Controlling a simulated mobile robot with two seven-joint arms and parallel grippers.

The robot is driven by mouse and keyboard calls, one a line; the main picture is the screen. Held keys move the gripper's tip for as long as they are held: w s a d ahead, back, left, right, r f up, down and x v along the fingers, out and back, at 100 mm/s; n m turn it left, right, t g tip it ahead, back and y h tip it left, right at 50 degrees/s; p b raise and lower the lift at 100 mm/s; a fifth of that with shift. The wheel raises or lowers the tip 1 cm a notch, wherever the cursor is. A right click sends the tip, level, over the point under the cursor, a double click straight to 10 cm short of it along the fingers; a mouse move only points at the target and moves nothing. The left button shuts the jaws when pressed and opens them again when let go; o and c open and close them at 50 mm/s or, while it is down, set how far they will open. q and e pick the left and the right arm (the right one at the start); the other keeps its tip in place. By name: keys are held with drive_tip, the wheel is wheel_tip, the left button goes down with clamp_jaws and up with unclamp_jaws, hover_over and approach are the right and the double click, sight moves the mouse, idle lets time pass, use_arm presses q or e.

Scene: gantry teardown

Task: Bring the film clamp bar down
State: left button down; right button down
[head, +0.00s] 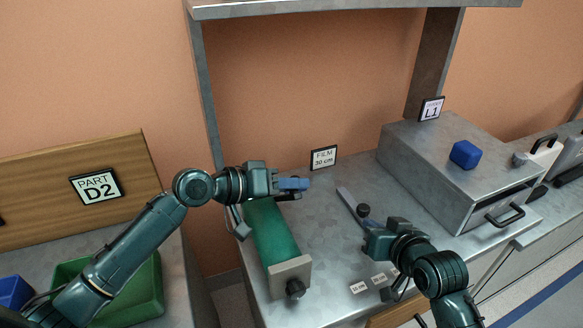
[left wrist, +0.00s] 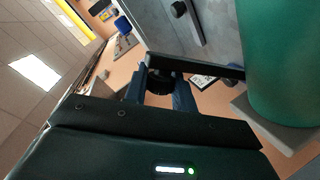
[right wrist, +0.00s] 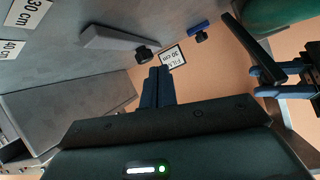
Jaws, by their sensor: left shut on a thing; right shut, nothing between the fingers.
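A black bar, which looks like the film clamp bar, shows in the left wrist view (left wrist: 208,66) and the right wrist view (right wrist: 250,48), raised above the bench. My left gripper (head: 303,184) is shut on its end, beside the green film roll (head: 272,232); its blue fingers also show in the right wrist view (right wrist: 272,76). In the head view the bar is mostly hidden by that gripper. My right gripper (right wrist: 158,70) is shut and empty, above the bench near a grey strip with a black knob (right wrist: 112,38).
A metal box with a front handle (head: 450,165) stands right, a blue block (head: 465,154) on top. A FILM 30 cm sign (head: 323,157) stands at the back. A green bin (head: 145,295) is at lower left. The bench between roll and strip is mostly clear.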

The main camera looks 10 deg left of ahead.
drive_tip(key=w+a+r+n+g+y, duration=0.1)
drive_tip(key=w+a+r+n+g, duration=0.2)
drive_tip(key=a+r, duration=0.7)
drive_tip(key=s+a+r+n+g+h, duration=0.1)
drive_tip(key=s+a+r+h, duration=0.15)
drive_tip(key=r, duration=0.35)
drive_tip(key=s+a+r+g+h, duration=0.1)
drive_tip(key=a+r+g, duration=0.1)
drive_tip(key=a+r, duration=0.3)
drive_tip(key=x, duration=0.3)
drive_tip(key=d+x, duration=0.1)
drive_tip(key=x, duration=0.2)
drive_tip(key=f+x, duration=0.1)
drive_tip(key=x, duration=0.2)
drive_tip(key=shift+s+d, duration=0.3)
drive_tip(key=shift+d, duration=0.1)
drive_tip(key=shift+s+d+f, duration=0.3)
drive_tip(key=shift+s+f, duration=0.15)
drive_tip(key=shift+f, duration=0.1)
